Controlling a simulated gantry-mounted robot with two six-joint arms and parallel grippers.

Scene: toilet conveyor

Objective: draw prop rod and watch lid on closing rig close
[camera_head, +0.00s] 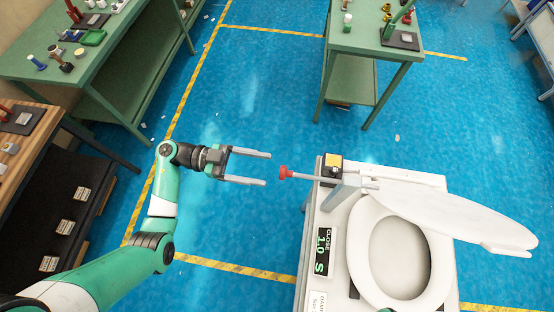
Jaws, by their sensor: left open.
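The closing rig (311,240) is a pale bench at the lower right with a white toilet seat (365,270) on it. The lid (455,214) is raised and tilted over the seat. The prop rod (305,176) is a thin grey bar with a red knob (285,173) at its left end; it runs left out of a bracket by the lid. My left gripper (267,169) is open and empty, its two fingers pointing right at the knob, just short of it. My right gripper is not in view.
A display (324,252) on the rig reads "CLOSE 1.0 S". A yellow-topped box (333,160) stands behind the rod. Green tables (105,55) stand at the far left and far middle (350,40). Blue floor is free around my left gripper.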

